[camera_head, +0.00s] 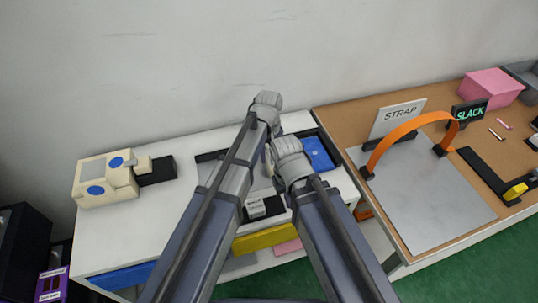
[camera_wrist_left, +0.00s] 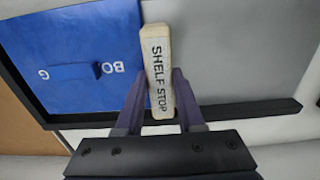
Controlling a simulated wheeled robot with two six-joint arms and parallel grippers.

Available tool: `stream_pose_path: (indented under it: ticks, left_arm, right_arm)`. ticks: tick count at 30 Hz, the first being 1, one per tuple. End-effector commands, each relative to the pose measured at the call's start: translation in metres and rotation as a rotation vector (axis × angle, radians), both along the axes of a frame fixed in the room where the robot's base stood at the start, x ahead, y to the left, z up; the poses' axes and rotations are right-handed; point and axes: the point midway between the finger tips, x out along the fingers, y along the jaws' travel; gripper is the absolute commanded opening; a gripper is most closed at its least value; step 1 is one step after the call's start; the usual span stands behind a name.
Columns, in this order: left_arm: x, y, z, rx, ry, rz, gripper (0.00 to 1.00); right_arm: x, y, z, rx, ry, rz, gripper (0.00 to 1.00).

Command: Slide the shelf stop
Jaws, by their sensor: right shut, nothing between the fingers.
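The shelf stop (camera_wrist_left: 159,70), a cream bar with black "SHELF STOP" lettering, stands between a blue panel (camera_wrist_left: 75,55) and a grey panel in the left wrist view. My left gripper (camera_wrist_left: 160,85) has one finger along each side of it, the tips against its sides. In the head view my left gripper (camera_head: 267,100) is over the back of the black-rimmed fixture (camera_head: 326,134). My right gripper (camera_head: 288,150) is shut and empty, just nearer and to the right. My arms hide most of the fixture, and I cannot clearly make out the stop there.
A cream device with blue discs (camera_head: 105,180) stands on the white table's left. At right, an orange strap (camera_head: 410,128) arches over a grey plate (camera_head: 430,205), beside "STRAP" and "SLACK" signs and a pink block (camera_head: 490,87). A wall is close behind.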

Motion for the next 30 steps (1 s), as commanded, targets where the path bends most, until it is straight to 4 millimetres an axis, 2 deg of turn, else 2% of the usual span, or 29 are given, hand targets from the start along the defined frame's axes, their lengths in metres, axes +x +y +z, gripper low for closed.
stream_pose_path:
  ticks: [2,9,30]
  left_arm:
    - [0.0000,0.0000,0.0000,0.000,0.000,0.000,0.27]
    - [0.0000,0.0000,0.0000,0.000,0.000,0.000,0.00]
    - [0.0000,0.0000,-0.0001,0.000,0.000,0.000,0.00]
  right_arm:
    - [0.0000,0.0000,0.0000,0.000,0.000,0.000,0.00]
    - [0.0000,0.0000,0.0000,0.000,0.000,0.000,0.00]
    - [0.0000,0.0000,-0.0001,0.000,0.000,0.000,0.00]
